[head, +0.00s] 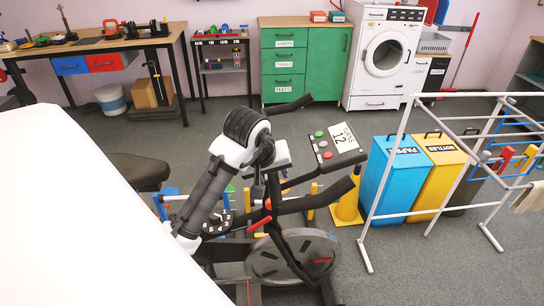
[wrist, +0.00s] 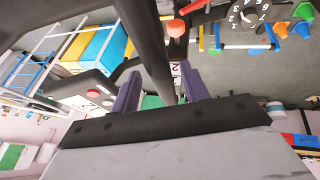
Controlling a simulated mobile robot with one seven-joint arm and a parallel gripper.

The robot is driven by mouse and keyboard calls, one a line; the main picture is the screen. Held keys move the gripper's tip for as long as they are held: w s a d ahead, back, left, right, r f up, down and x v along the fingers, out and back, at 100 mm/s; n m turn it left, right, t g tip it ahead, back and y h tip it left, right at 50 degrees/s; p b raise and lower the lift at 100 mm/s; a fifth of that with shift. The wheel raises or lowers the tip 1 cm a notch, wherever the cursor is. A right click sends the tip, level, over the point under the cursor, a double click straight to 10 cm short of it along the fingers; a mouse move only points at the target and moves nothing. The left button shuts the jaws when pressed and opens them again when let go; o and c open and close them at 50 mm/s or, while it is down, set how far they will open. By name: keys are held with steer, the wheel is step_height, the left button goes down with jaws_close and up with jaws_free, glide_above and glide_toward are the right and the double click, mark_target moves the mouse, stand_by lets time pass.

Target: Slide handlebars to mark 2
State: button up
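The exercise bike's black handlebars (head: 342,190) stand in the middle of the head view, with the other grip (head: 291,106) pointing up and right behind my arm. My gripper (head: 268,182) points down at the bars; its fingertips are mostly hidden there. In the wrist view, my gripper's two purple fingers (wrist: 159,72) stand apart on either side of a dark bar (wrist: 150,38). Thin gaps seem to show beside the bar, so the fingers look open around it. A white label, seemingly with a 2, shows partly behind the bar. The handlebars' current mark cannot be read.
A console (head: 337,152) with buttons and a numbered card sits beside the bars. A numbered dial (head: 216,223) and a flywheel (head: 293,258) are lower on the bike. Blue (head: 390,180) and yellow (head: 440,178) bins and a white drying rack (head: 387,190) stand close on the right.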

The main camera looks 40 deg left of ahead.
steer(key=b+v, duration=0.1)
steer(key=v, duration=1.2)
steer(key=shift+s+r, duration=0.15)
steer(key=shift+r, duration=0.2)
steer(key=shift+d, duration=0.1)
